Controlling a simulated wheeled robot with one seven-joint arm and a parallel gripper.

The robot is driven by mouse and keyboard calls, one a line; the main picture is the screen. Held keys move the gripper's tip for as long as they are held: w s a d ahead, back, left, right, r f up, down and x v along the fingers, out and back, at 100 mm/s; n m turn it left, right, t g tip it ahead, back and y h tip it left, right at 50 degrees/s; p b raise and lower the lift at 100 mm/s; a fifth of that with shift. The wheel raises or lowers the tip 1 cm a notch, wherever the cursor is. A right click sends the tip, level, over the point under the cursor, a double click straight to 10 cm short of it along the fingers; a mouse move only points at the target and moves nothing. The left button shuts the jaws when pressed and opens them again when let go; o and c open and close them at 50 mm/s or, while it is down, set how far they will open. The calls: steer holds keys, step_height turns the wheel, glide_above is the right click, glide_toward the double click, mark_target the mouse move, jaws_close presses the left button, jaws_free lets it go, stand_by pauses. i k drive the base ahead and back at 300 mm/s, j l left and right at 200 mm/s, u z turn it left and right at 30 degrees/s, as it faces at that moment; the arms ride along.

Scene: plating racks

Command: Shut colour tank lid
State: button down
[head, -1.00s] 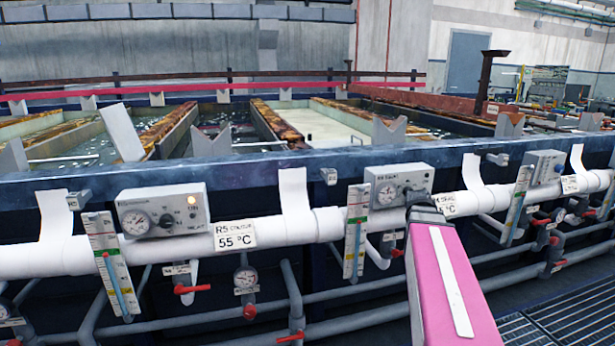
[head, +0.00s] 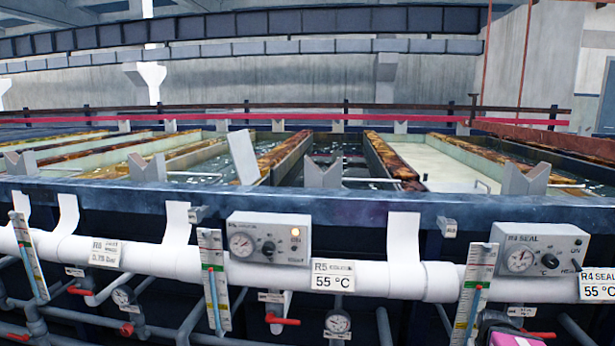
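The colour tank (head: 335,160), behind the front panel labelled R5 with 55 °C (head: 333,275), shows dark liquid with light flecks between brown-crusted walls. No lid covers the part of it that I see. A bar handle (head: 370,181) lies at its front edge. A pale flat panel (head: 243,157) stands tilted at its front left; I cannot tell whether it is the lid. A pink part of my arm (head: 515,338) shows at the bottom right. My gripper is not in view.
The seal tank to the right has a pale flat cover (head: 450,165). Grey V-shaped blocks (head: 323,175) stand along the blue front beam (head: 380,209). Below it run a white pipe (head: 270,278), control boxes (head: 268,238), thermometers and red-handled valves.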

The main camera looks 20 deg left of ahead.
mark_target(240, 144)
steer(key=k+j, duration=0.2)
steer(key=j, duration=0.4)
steer(key=k+j, duration=0.2)
steer(key=j, duration=0.4)
steer(key=k+j, duration=0.2)
steer(key=j, duration=0.45)
steer(key=k+j, duration=0.2)
steer(key=j, duration=0.4)
steer(key=k+j, duration=0.2)
steer(key=j, duration=0.4)
steer(key=k+j, duration=0.25)
steer(key=j, duration=0.4)
steer(key=k+j, duration=0.2)
steer(key=j, duration=0.4)
steer(key=k+j, duration=0.2)
steer(key=j, duration=0.4)
steer(key=i+j+z, duration=0.1)
steer(key=i+j, duration=0.5)
steer(key=k+l+z, duration=0.1)
steer(key=k+z, duration=0.15)
steer(key=z, duration=0.2)
steer(key=i+j+u, duration=0.15)
steer(key=i+u, duration=0.2)
steer(key=u, duration=0.15)
